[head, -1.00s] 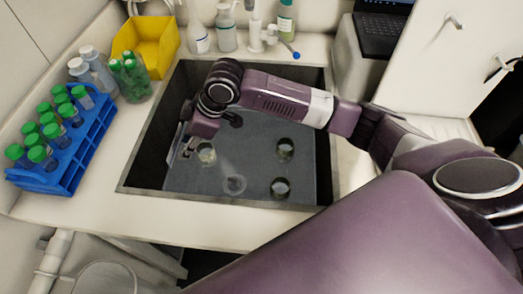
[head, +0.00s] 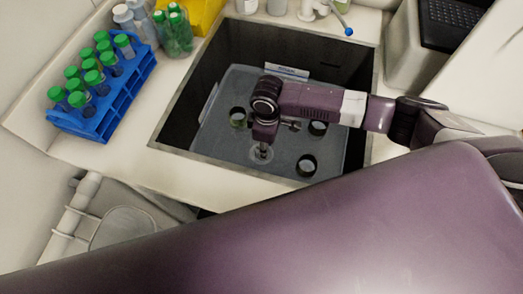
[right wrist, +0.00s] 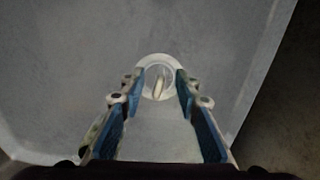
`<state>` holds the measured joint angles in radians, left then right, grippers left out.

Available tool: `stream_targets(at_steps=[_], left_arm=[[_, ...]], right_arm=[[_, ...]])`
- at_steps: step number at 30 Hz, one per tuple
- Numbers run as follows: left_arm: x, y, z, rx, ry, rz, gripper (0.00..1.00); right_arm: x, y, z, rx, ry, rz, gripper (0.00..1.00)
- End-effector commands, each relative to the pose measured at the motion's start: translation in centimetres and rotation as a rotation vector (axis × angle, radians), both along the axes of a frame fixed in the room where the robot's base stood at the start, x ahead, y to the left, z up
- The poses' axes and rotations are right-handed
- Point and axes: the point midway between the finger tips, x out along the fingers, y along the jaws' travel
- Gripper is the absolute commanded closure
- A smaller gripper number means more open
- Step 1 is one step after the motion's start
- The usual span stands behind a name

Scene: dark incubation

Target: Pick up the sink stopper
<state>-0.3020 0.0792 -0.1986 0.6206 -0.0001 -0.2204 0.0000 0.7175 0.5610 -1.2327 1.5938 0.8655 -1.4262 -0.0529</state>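The sink stopper (right wrist: 158,84) is a pale round disc with an upright tab, on the grey floor in the right wrist view. In the head view its rim (head: 262,157) shows partly under my right gripper (head: 263,150). In the right wrist view my right gripper (right wrist: 159,80) is open, its blue-padded fingers apart on either side of the stopper's tab. I cannot tell whether they touch it. My left gripper is not in view.
The sink (head: 170,137) has dark, steep walls around my right arm. Dark round cups (head: 306,165), (head: 318,128) and (head: 238,117) stand on its floor near the stopper. A blue rack (head: 97,128) of green-capped tubes stands on the counter at left.

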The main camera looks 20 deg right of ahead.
Motion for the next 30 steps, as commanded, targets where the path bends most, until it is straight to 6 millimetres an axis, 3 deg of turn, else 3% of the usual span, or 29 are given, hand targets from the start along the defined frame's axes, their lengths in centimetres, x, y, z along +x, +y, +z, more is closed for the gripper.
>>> stream_targets(at_steps=[4,11,20,30], left_arm=[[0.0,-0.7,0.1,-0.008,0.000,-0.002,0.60],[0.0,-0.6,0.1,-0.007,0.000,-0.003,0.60],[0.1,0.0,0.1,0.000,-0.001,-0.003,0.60],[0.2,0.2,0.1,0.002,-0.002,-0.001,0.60]], right_arm=[[-0.1,0.0,-1.5,-0.001,0.001,0.001,0.70],[0.0,0.0,-1.8,0.000,-0.001,0.002,0.70],[0.0,0.0,-1.7,0.000,-0.001,0.001,1.00],[0.0,0.0,-1.7,0.000,-0.001,0.001,1.00]])
